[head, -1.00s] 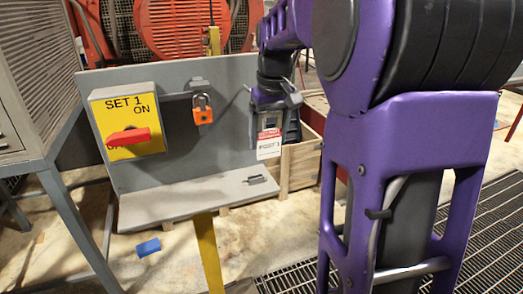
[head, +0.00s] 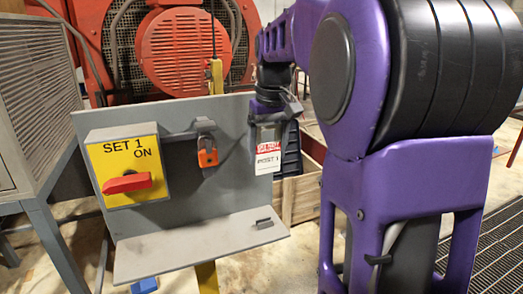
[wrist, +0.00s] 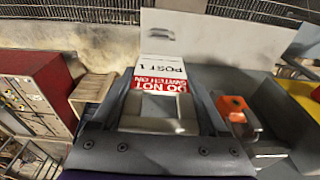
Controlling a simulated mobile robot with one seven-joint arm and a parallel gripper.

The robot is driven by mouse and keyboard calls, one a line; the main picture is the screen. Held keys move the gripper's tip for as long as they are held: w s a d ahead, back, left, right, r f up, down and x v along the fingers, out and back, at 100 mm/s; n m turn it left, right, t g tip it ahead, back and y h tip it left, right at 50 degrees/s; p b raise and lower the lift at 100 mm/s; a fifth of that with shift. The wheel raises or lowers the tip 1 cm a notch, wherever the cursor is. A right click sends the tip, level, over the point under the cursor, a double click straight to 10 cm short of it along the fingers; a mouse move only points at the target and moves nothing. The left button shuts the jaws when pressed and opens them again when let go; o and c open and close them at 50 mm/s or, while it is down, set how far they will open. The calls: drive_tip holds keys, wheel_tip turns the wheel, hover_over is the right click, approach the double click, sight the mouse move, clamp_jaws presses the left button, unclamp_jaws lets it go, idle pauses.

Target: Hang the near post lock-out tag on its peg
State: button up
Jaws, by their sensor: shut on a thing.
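The lock-out tag (head: 268,158) is a white card with a red band, marked POST 1. It hangs upright below my gripper (head: 269,128), in front of the right end of the grey panel (head: 240,190). My gripper is shut on the tag's upper part. In the wrist view the tag (wrist: 162,72) reads upside down, beyond my gripper (wrist: 160,108). I cannot clearly make out the tag's peg; the arm and gripper cover part of the panel's right edge.
Left of the tag, an orange padlock (head: 207,158) hangs from a grey bracket. Further left is a yellow SET 1 switch box (head: 124,160) with a red handle (head: 127,183). A grey shelf (head: 190,245) juts out below, with a small dark fitting (head: 264,223). A wooden crate (head: 300,198) stands right.

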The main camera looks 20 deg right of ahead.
drive_tip(key=w+f+p, duration=0.1)
drive_tip(key=w+p, duration=0.2)
drive_tip(key=w, duration=0.4)
drive_tip(key=shift+w+f, duration=0.15)
drive_tip(key=shift+f, duration=0.15)
idle(0.4)
drive_tip(key=shift+f, duration=0.1)
idle(0.5)
